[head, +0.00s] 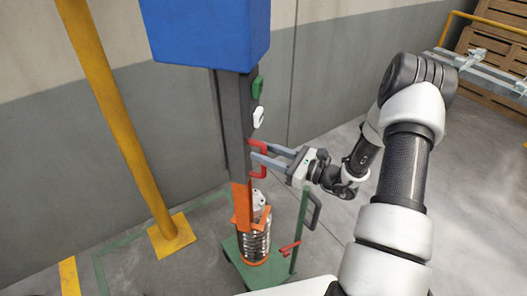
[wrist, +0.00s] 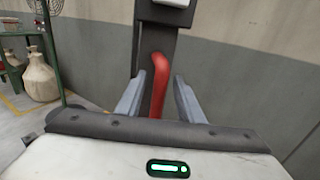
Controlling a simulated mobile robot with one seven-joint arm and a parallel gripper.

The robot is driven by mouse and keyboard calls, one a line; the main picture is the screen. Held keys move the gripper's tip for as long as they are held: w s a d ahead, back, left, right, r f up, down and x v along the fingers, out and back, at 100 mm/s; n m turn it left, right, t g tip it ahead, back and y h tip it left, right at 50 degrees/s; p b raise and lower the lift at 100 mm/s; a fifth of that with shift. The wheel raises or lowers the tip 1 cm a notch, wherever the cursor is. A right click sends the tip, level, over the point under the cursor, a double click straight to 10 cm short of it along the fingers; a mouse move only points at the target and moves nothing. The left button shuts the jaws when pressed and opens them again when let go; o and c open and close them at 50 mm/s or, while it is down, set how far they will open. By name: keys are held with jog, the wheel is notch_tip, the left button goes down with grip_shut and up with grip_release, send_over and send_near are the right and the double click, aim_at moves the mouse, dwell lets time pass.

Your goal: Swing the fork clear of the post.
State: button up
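A dark grey post (head: 236,122) stands upright, its lower part orange. A red U-shaped handle (head: 264,172) juts from its right side; it also shows in the wrist view (wrist: 159,80). My gripper (head: 252,150) is open, its fingers reaching toward the post at the handle. In the wrist view my gripper (wrist: 160,80) has a finger on each side of the handle's red bar, with gaps at both sides. An orange bracket (head: 242,216) sits low on the post beside a ribbed metal cylinder (head: 254,246). I cannot tell for certain which part is the fork.
A blue box (head: 205,30) tops the post, with a green handle (head: 257,88) and a white handle (head: 258,117) below it. A yellow pole (head: 115,105) stands left. A green stand (head: 300,230) with a small red lever (head: 289,248) is close below my gripper.

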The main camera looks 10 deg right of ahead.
jog(key=shift+w+a, duration=0.15)
jog(key=shift+a, duration=0.05)
grip_shut()
dwell(0.3)
